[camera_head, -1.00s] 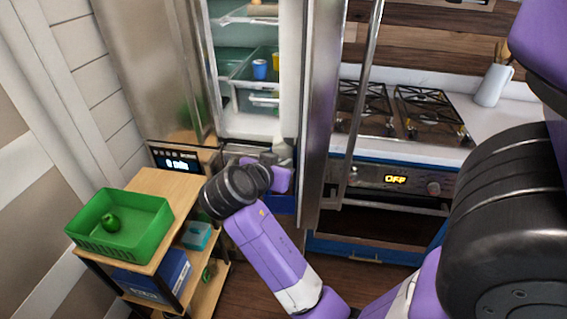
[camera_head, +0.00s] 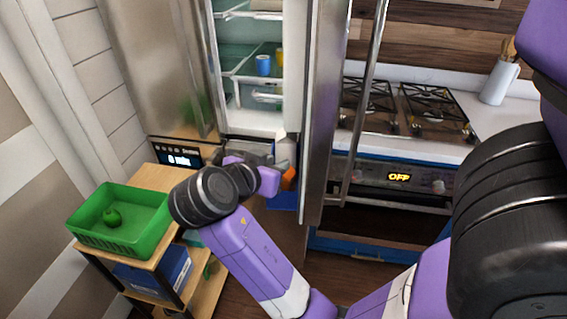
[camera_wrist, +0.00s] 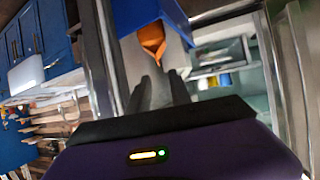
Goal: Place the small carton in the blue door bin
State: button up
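An orange item (camera_head: 288,178), which looks like the small carton, is at the blue door bin (camera_head: 284,199) on the inner side of the open fridge door. In the wrist view the orange item (camera_wrist: 152,40) is tilted and overlaps the blue bin (camera_wrist: 135,14). I cannot tell whether it rests fully inside. My gripper (camera_head: 268,155) is just left of it. In the wrist view my gripper (camera_wrist: 160,80) shows two separated fingers, with the orange item just beyond their tips. Part of the bin is hidden behind my wrist.
The fridge door (camera_head: 322,120) stands open to the right of my gripper. A blue cup (camera_head: 263,65) is on a fridge shelf. The stove (camera_head: 400,110) is right.

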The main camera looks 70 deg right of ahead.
jog(key=s+v, duration=0.1)
jog(key=v, duration=0.4)
jog(key=w+a+f+n+t, duration=0.2)
jog(key=w+f+n+t, duration=0.15)
jog(key=f+n, duration=0.2)
jog(key=w+a+f+n+t, duration=0.2)
jog(key=f+n+t, duration=0.3)
jog(key=n, duration=0.1)
jog(key=s+a+f+n+t+y, duration=0.2)
jog(key=a+f+n+t+y, duration=0.3)
jog(key=a, duration=0.3)
jog(key=s+a+f+n+t+y, duration=0.2)
jog(key=s+a+n+y, duration=0.2)
jog(key=s+a+y, duration=0.5)
jog(key=s+a+r+t+h, duration=0.1)
jog(key=s+a+r, duration=0.3)
jog(key=s+r, duration=0.1)
jog(key=shift+s+a+r+h, duration=0.15)
jog(key=shift+s+r+h, duration=0.2)
jog(key=shift+s, duration=0.4)
jog(key=shift+o, duration=0.2)
jog(key=shift+m+t, duration=0.25)
